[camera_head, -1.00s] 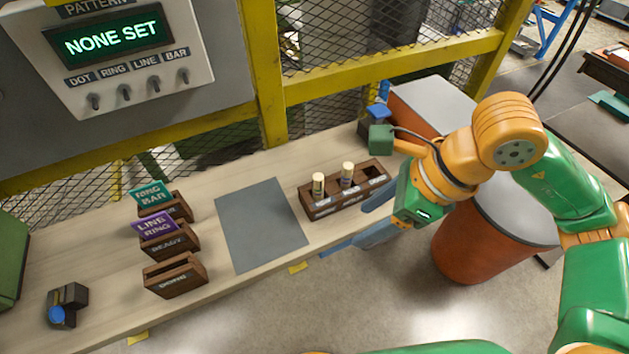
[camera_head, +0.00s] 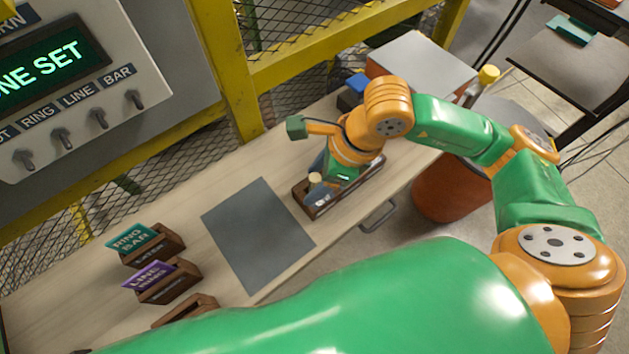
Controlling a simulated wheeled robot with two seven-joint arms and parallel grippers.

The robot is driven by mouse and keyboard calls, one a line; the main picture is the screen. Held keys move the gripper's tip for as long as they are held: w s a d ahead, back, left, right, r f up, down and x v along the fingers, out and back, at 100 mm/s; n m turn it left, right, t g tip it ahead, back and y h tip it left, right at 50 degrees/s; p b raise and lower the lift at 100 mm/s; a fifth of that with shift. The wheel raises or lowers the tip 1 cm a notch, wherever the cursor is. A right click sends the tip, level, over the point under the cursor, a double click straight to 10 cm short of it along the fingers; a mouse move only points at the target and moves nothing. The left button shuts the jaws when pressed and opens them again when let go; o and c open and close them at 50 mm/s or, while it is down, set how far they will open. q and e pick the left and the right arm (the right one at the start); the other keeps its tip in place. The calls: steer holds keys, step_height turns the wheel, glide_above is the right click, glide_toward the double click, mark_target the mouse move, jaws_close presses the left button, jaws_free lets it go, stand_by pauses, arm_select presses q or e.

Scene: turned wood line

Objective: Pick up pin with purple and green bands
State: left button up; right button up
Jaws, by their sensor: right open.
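A dark wooden rack (camera_head: 322,208) stands on the bench right of the grey mat. One pin with a cream top (camera_head: 315,180) shows upright at the rack's left part, and its bands cannot be made out. The rest of the rack's slots are largely covered by my right gripper (camera_head: 321,176). This gripper is open, low over the rack, with its blue-grey fingers close around or beside the pin; I cannot tell which. No pin with purple and green bands can be picked out. My left gripper is not in view.
The grey mat (camera_head: 258,235) is bare. Card holders with a teal RING BAR card (camera_head: 131,238) and a purple card (camera_head: 149,275) stand at left. A yellow fence post (camera_head: 227,75) and mesh rise behind the bench. A reddish bin (camera_head: 445,188) stands at right.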

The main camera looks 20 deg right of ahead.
steer(key=shift+w+f, duration=0.1)
steer(key=shift+w, duration=0.1)
steer(key=shift+c, duration=0.2)
steer(key=shift+s, duration=0.2)
jaws_close()
steer(key=shift+w, duration=0.1)
steer(key=shift+r+b, duration=0.35)
steer(key=shift+r, duration=0.15)
steer(key=s+d+r+b, duration=0.2)
steer(key=d+r, duration=0.4)
steer(key=s+d+r+b, duration=0.2)
steer(key=s+d+r, duration=0.1)
steer(key=d+r, duration=0.3)
steer(key=shift+s+d+b, duration=0.3)
steer(key=shift+s+d, duration=0.05)
steer(key=shift+d, duration=0.1)
